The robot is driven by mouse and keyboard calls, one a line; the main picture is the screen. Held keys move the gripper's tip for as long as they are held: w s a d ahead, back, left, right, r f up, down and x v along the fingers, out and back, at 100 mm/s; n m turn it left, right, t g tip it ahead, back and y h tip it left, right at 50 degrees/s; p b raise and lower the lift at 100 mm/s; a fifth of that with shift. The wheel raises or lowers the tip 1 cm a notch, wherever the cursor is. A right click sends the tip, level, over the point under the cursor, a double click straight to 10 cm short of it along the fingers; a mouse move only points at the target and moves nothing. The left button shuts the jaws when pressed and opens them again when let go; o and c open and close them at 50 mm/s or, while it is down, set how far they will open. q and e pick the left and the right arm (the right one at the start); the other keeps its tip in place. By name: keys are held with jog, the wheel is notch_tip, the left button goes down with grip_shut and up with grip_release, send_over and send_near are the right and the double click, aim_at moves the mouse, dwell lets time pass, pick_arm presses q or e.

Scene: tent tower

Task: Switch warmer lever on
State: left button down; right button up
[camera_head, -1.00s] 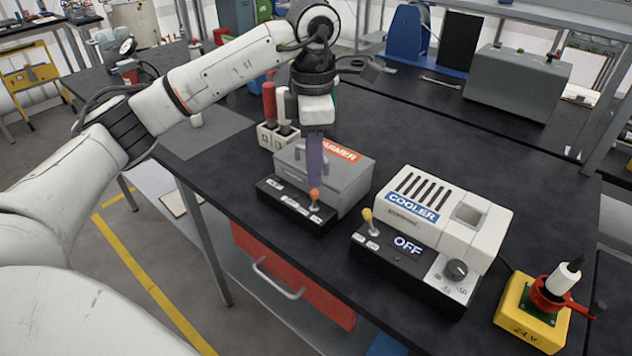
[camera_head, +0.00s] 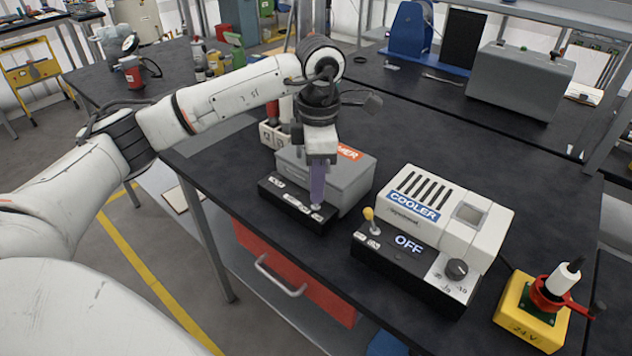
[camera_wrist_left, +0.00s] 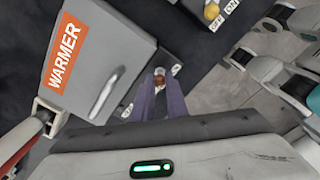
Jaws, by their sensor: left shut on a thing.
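The warmer is a grey box (camera_head: 338,184) with an orange label and a black control base (camera_head: 292,207) at its front. It also shows in the left wrist view (camera_wrist_left: 85,50). My left gripper (camera_head: 317,204) reaches down in front of the box to the lever at the right part of the base. Its purple fingers are shut on the warmer lever, whose orange-brown knob (camera_wrist_left: 159,81) shows between the fingertips in the left wrist view. The fingers hide the lever in the head view, so its exact tilt cannot be told. My right gripper is not in view.
The cooler (camera_head: 440,215) stands to the right, with a yellow-knobbed lever (camera_head: 370,217) and a display reading OFF. A yellow box with a red switch (camera_head: 535,310) is at the far right. A holder (camera_head: 272,135) stands behind the warmer. The table behind the cooler is clear.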

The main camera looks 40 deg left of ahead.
pick_arm(q)
jog(key=shift+d+y, duration=0.4)
jog(key=shift+y, duration=0.1)
jog(key=y, duration=0.1)
jog(key=d+y, duration=0.1)
jog(key=shift+d+f+y+b, duration=0.2)
jog(key=shift+d+y+b, duration=0.05)
jog(key=shift+y+b, duration=0.15)
jog(key=shift+d+r+y+p, duration=0.1)
jog(key=shift+d+y+p, duration=0.05)
jog(key=shift+y+p, duration=0.2)
jog(key=shift+s+d+f+y+p, duration=0.1)
jog(key=shift+f+y+p, duration=0.15)
jog(key=shift+y, duration=0.2)
jog(key=c, duration=2)
grip_release()
jog(key=v, duration=1)
jog(key=shift+s+d+r, duration=0.1)
jog(key=shift+s+r, duration=0.05)
jog(key=shift+s, duration=0.05)
